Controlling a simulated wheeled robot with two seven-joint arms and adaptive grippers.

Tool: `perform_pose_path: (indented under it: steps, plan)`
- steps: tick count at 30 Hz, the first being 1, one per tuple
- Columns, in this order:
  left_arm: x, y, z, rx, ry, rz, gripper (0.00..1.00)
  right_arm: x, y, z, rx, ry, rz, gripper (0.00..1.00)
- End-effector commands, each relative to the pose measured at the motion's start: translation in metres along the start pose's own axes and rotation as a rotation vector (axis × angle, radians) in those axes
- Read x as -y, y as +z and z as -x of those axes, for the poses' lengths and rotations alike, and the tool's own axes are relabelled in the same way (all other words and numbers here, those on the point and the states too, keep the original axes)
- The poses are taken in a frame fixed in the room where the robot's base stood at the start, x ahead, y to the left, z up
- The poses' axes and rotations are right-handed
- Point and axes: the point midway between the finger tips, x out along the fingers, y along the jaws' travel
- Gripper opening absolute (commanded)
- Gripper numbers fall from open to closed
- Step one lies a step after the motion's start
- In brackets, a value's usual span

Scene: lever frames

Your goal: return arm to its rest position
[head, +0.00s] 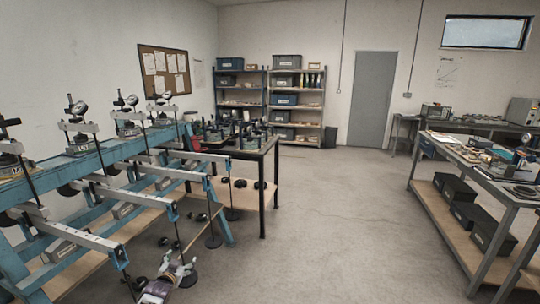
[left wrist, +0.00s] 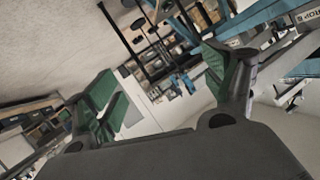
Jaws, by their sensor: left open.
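My left gripper (head: 180,266) is low in the head view, beside the front end of the blue lever frame. Its fingers are spread with nothing between them. In the left wrist view the open left gripper (left wrist: 158,88) shows two dark fingers with green pads, wide apart. The blue lever frame (head: 100,156) fills the left side, with several grey lever beams (head: 78,232) sticking out and dial gauges (head: 78,108) on top. Black weights hang on rods below the beam ends. A hanging rod is close to my gripper; I cannot tell whether they touch. My right gripper is not in view.
A table (head: 250,153) with instruments stands behind the frame. Shelves (head: 299,100) line the back wall beside a grey door (head: 371,98). A workbench (head: 490,177) with dark boxes below stands at right. The floor (head: 345,220) between is clear.

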Motion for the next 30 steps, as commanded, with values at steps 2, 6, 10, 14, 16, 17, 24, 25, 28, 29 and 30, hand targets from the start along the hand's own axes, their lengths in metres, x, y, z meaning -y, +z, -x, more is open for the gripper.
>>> perform_pose_path:
  steps: [2,6,10,14,16,17,24,25,28,29,30]
  plan:
    - [-0.014,0.036,0.005,0.048,0.016,0.003,0.84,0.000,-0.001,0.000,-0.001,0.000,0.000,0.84]
    - [-0.036,0.093,0.016,0.126,0.040,0.006,0.84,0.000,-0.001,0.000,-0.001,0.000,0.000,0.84]
    - [-0.056,0.144,0.031,0.197,0.062,0.009,0.84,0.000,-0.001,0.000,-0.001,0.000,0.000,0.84]
    - [-0.076,0.195,0.049,0.267,0.085,0.012,0.84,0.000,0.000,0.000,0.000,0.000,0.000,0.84]
    - [-0.086,0.222,0.060,0.306,0.096,0.013,0.84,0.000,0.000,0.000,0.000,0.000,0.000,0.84]
    - [-0.090,0.233,0.065,0.321,0.101,0.014,0.84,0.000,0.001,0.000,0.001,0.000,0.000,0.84]
    - [-0.124,0.320,0.113,0.451,0.141,0.018,0.84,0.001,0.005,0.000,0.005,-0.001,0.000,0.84]
    - [-0.129,0.331,0.120,0.468,0.146,0.018,0.84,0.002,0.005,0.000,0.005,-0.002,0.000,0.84]
    - [-0.142,0.365,0.144,0.521,0.162,0.019,0.84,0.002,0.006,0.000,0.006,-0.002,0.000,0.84]
    - [-0.146,0.376,0.151,0.537,0.167,0.019,0.84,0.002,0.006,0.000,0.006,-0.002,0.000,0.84]
    - [-0.151,0.388,0.162,0.558,0.173,0.020,0.84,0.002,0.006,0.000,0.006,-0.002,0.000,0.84]
